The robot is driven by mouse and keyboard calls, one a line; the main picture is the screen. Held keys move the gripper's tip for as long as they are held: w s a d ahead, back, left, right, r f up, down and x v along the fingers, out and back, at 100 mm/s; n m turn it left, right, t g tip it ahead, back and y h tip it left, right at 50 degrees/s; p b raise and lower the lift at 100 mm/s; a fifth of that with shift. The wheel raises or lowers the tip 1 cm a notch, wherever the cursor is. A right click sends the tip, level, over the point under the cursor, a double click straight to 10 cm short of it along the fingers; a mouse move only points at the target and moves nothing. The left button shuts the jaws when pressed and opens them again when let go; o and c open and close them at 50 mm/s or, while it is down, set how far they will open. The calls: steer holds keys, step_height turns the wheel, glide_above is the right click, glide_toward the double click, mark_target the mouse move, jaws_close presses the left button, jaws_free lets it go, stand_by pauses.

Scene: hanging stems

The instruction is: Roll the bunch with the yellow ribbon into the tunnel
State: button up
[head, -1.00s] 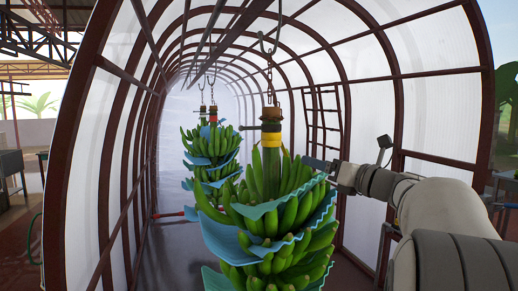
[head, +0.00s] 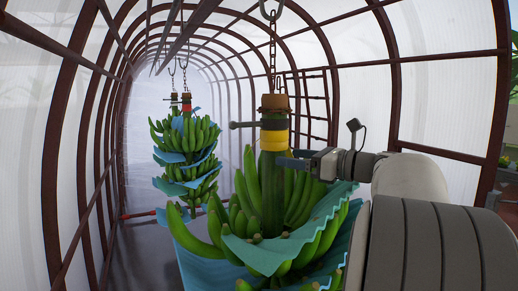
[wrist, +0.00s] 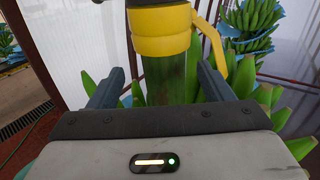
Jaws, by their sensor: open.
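The bunch with the yellow ribbon (head: 272,140) hangs upright, close in front, from a chain and hook; it is green bananas with blue sheets between the layers. In the wrist view, the yellow ribbon (wrist: 160,32) wraps the stem, with a loose tail at the right. My gripper (head: 287,162) reaches in from the right, just below the ribbon. The wrist view shows its open fingers (wrist: 161,75) on either side of the green stem (wrist: 172,80), with gaps. The tunnel (head: 310,55), with dark red arches and pale walls, surrounds the bunch and extends ahead.
A bunch with a red ribbon (head: 187,107) hangs farther in at the left, with another bunch close behind it. The overhead rail (head: 190,30) runs along the tunnel. A ladder-like frame (head: 310,110) stands by the right wall.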

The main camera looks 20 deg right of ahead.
mark_target(267, 153)
steer(key=p+x, duration=0.2)
steer(key=x, duration=0.5)
steer(key=shift+w+d+r+p, duration=0.1)
steer(key=shift+d+p, duration=0.05)
steer(key=shift+p, duration=0.2)
steer(key=shift+w+a, duration=0.35)
steer(key=shift+w, duration=0.1)
steer(key=c, duration=1.3)
steer(key=shift+w, duration=0.1)
steer(key=shift+c, duration=0.2)
